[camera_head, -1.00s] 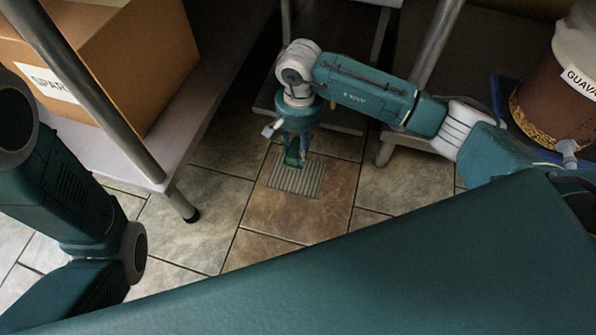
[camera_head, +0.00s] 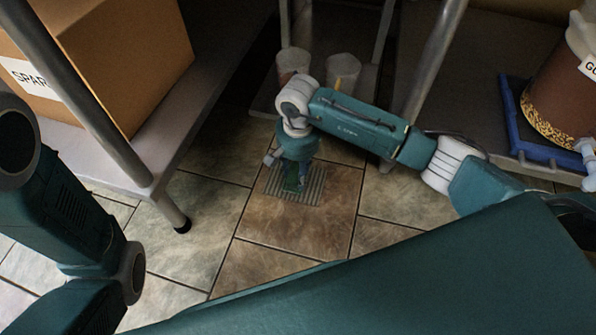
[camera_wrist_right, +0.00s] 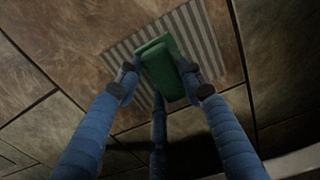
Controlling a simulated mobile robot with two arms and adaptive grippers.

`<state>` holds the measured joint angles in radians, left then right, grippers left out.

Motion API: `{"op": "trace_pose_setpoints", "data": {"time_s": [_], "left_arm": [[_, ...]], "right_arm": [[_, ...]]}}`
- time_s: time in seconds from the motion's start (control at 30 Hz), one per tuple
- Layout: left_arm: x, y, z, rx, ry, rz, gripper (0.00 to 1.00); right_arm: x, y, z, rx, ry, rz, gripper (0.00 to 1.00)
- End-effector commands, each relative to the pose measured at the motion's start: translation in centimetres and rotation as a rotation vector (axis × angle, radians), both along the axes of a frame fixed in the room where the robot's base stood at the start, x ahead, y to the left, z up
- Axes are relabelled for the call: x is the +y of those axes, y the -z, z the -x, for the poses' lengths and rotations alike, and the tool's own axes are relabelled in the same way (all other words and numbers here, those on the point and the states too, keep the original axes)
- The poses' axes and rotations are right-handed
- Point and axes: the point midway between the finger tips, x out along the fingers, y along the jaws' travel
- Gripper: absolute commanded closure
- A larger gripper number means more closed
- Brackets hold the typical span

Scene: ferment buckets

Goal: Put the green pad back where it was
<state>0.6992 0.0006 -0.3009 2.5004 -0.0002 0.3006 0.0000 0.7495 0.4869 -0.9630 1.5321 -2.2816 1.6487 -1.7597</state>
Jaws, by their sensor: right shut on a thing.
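The green pad (camera_wrist_right: 163,70) is between the fingers of my right gripper (camera_wrist_right: 165,80) in the right wrist view. In the head view my right gripper (camera_head: 296,178) points down over a striped grey grate (camera_head: 312,190) on the tiled floor, and the green pad (camera_head: 291,183) shows under it. The grate (camera_wrist_right: 205,35) lies behind the pad in the wrist view. I cannot tell whether the pad touches the grate. My left arm shows at the left of the head view, but its gripper is out of sight.
A cardboard box (camera_head: 120,60) sits on a low shelf (camera_head: 75,150) at the left, with a metal leg (camera_head: 165,205) near the floor. A labelled bucket (camera_head: 556,100) stands in a blue tray (camera_head: 520,135) at the right. Two cups (camera_head: 342,70) stand behind my right arm.

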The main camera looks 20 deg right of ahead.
Motion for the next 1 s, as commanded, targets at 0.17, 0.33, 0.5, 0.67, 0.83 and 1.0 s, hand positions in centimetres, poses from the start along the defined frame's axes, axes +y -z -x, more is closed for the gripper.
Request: {"op": "trace_pose_setpoints", "data": {"time_s": [0.17, 0.33, 0.5, 0.67, 0.83, 1.0], "left_arm": [[0.0, 0.2, 0.0, 0.000, 0.000, 0.000, 0.43], [0.0, 0.2, 0.0, 0.000, 0.000, 0.000, 0.43], [0.0, -0.1, 0.0, 0.000, -0.001, 0.000, 0.43], [0.0, -1.6, 0.0, 0.000, -0.001, 0.000, 0.43], [0.0, -4.5, 0.0, 0.000, -0.001, 0.000, 0.43], [0.0, -6.9, 0.0, -0.001, -0.001, 0.001, 0.43]], "right_arm": [[0.0, 0.3, 0.0, 0.000, 0.001, 0.000, 0.46], [0.0, 0.3, 0.0, 0.000, 0.001, 0.000, 0.43], [0.0, 0.0, 0.0, 0.000, 0.000, 0.000, 0.43], [-0.1, -2.0, -0.1, -0.002, 0.001, 0.002, 0.43], [-0.1, -5.6, -0.1, -0.003, 0.000, 0.002, 0.43], [-0.1, -8.9, -0.1, -0.002, 0.000, 0.002, 0.43]]}}
